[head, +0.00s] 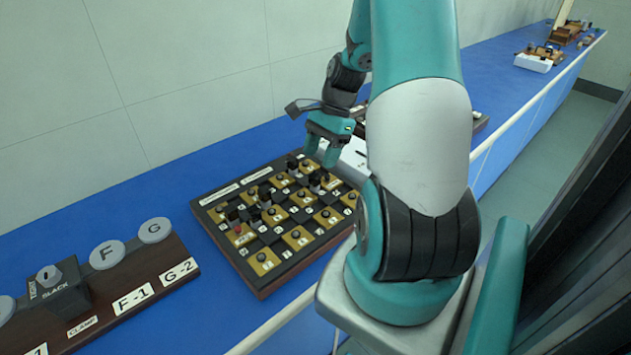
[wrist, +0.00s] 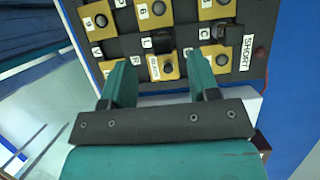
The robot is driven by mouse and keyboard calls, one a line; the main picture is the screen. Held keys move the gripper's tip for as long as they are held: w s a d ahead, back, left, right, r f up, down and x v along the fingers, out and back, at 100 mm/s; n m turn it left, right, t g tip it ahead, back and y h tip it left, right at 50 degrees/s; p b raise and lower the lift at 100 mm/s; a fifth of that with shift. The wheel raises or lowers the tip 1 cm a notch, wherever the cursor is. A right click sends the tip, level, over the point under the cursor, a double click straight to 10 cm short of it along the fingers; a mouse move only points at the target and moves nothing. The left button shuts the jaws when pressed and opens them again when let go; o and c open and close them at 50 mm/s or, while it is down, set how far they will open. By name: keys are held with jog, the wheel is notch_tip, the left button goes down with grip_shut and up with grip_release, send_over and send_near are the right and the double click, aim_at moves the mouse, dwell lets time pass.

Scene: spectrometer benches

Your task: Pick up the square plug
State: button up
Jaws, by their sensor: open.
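My gripper (head: 327,140) is over the far right part of a dark board (head: 262,280) with gold tiles, on the blue bench. In the wrist view my gripper (wrist: 160,75) is open, its two teal fingers apart with nothing held between them. Several black upright plugs stand on the board. One dark, square-looking plug (wrist: 163,43) shows ahead of the fingers in the wrist view, beside an "L" label. I cannot tell for certain which one is the square plug. My arm hides part of the board's right side in the head view.
A dark wooden rack (head: 160,285) with grey discs and a black box (head: 60,292) stands at lower left. A "SHORT" label (wrist: 223,57) is at the board's edge. A white block (head: 533,62) and other equipment sit far along the bench. Bare blue bench lies between rack and board.

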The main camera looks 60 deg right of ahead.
aim_at(315, 174)
jog(key=shift+d+p+x, duration=0.15)
jog(key=shift+p+x, duration=0.05)
jog(key=shift+x, duration=1.3)
jog(key=shift+d+p+x, duration=0.1)
jog(key=shift+p+x, duration=0.1)
jog(key=shift+x, duration=1.25)
jog(key=shift+f, duration=0.15)
jog(key=c, duration=1)
